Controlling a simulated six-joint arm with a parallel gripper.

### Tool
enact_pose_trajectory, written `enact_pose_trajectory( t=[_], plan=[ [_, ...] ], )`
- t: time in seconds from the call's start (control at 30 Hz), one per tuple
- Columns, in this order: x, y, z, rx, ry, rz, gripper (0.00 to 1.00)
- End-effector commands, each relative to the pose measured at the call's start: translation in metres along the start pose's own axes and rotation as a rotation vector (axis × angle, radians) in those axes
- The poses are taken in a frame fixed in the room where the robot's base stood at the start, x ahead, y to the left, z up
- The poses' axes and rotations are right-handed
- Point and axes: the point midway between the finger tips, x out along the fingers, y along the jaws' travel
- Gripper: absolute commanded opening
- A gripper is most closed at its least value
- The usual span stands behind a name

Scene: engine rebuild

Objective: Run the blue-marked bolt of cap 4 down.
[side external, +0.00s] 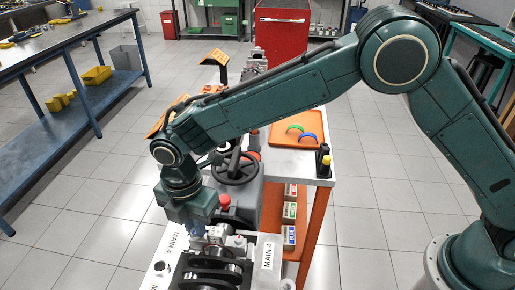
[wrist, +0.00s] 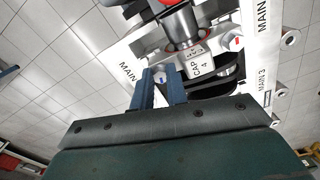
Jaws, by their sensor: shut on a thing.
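Cap 4 (wrist: 197,66), a pale block lettered "CAP 4", sits across the shaft in the engine block, ahead of my gripper in the wrist view. The blue-marked bolt (wrist: 161,77) shows at the cap's left end, between the two blue fingertips. My gripper (wrist: 160,84) is shut on this bolt's head. The red-marked bolt (wrist: 232,42) stands at the cap's other end, clear of the fingers. In the side external view my gripper (side external: 196,232) points down at the block, and its fingers hide most of the bolt. The bolt's shank and seat are hidden.
The engine block's white rail (side external: 267,262) carries a "MAIN 4" label. Dark crank parts (side external: 212,268) lie in front of the cap. A handwheel (side external: 235,168) and red knob (side external: 225,202) stand close behind my gripper. An orange tray (side external: 297,130) lies on the cart behind.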

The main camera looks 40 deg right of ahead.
Motion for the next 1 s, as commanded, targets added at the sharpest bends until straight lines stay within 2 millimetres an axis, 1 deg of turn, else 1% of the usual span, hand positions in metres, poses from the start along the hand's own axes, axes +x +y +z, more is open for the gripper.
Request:
enact_pose_trajectory(
  t=[0.17,0.37,1.0],
  plan=[
    [-0.0009,-0.0003,-0.0002,0.088,0.001,0.001,0.00],
    [-0.0011,-0.0008,-0.0003,0.240,0.001,0.001,0.00],
    [-0.0027,-0.0022,-0.0017,0.843,0.002,0.001,0.00]
  ],
)
